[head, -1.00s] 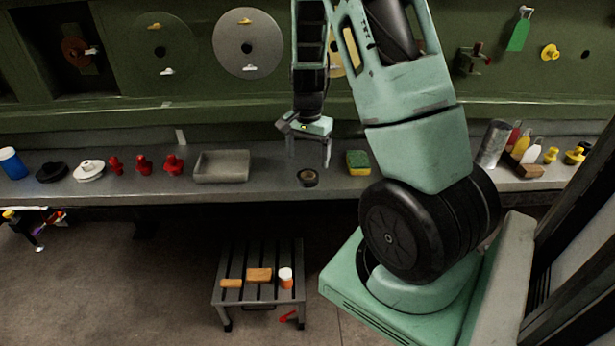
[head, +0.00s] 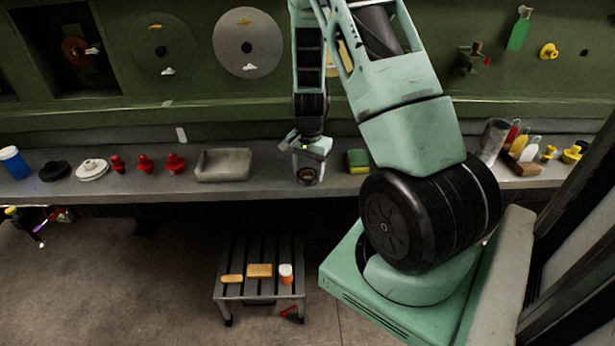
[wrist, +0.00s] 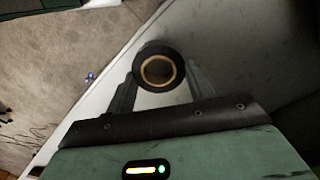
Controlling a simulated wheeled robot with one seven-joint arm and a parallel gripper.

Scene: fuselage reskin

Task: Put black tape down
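The black tape (head: 308,175) is a small dark roll with a tan inner ring. It is near the front edge of the grey bench shelf, and the head view does not show clearly whether it rests on the shelf. My gripper (head: 309,172) points down with its fingers around the roll. In the wrist view the tape (wrist: 159,68) sits between the two fingertips of my gripper (wrist: 160,80), one finger along each side. The fingers appear to touch its sides, with no clear gap.
A grey tray (head: 222,165) stands to the left and a yellow-green sponge (head: 358,161) close to the right. Red knobs (head: 146,163) are farther left. A low slatted stool (head: 258,292) is below, in front of the bench.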

